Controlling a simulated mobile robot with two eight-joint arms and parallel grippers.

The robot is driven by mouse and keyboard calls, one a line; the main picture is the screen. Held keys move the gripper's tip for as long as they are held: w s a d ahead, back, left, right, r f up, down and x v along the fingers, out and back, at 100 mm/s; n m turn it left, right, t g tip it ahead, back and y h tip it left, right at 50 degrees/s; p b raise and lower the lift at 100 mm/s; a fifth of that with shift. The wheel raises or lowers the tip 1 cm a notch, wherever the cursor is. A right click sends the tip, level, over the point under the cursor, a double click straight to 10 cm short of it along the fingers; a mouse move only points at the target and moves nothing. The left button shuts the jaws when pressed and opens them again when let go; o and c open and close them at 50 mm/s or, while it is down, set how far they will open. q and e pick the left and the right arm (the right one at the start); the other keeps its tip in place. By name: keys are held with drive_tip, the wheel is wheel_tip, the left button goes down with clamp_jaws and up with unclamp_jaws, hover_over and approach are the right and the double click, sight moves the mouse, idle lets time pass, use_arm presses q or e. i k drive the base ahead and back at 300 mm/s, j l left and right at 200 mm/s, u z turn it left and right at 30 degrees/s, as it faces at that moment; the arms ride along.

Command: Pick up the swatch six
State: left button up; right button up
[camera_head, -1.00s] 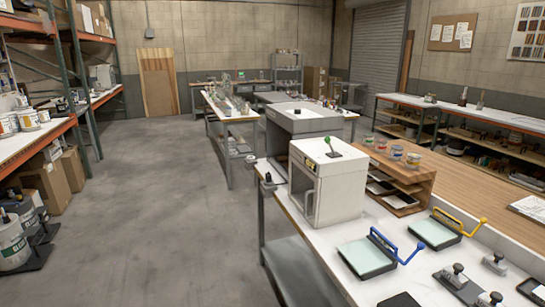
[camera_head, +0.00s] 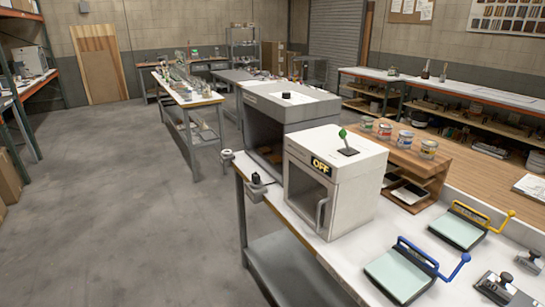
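I cannot make out a swatch marked six in this view. A wall chart (camera_head: 511,18) of several brown and coloured swatches hangs at the upper right, too small to read. A wooden rack (camera_head: 437,168) on the white bench holds dark-framed trays in its slots and several small colorant jars (camera_head: 405,139) on top. Which of these, if any, is the swatch cannot be told. Neither of my grippers is in view.
A white cabinet (camera_head: 338,205) with an OFF sign and green-knobbed lever stands on the white bench (camera_head: 378,236), beside a larger grey box (camera_head: 262,125). Blue-handled (camera_head: 400,275) and yellow-handled (camera_head: 459,230) presses lie to the right. Open concrete floor (camera_head: 125,210) is on the left.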

sight(263, 151)
drive_tip(key=i+j, duration=0.4)
drive_tip(key=i, duration=0.15)
drive_tip(key=i+j+u, duration=0.1)
drive_tip(key=i+j, duration=0.7)
drive_tip(key=i, duration=0.25)
drive_tip(key=i+j+u, duration=0.1)
drive_tip(key=i, duration=0.45)
drive_tip(key=i+j, duration=0.25)
drive_tip(key=i, duration=0.35)
drive_tip(key=i+l, duration=0.1)
drive_tip(key=l, duration=0.25)
drive_tip(key=u, duration=0.05)
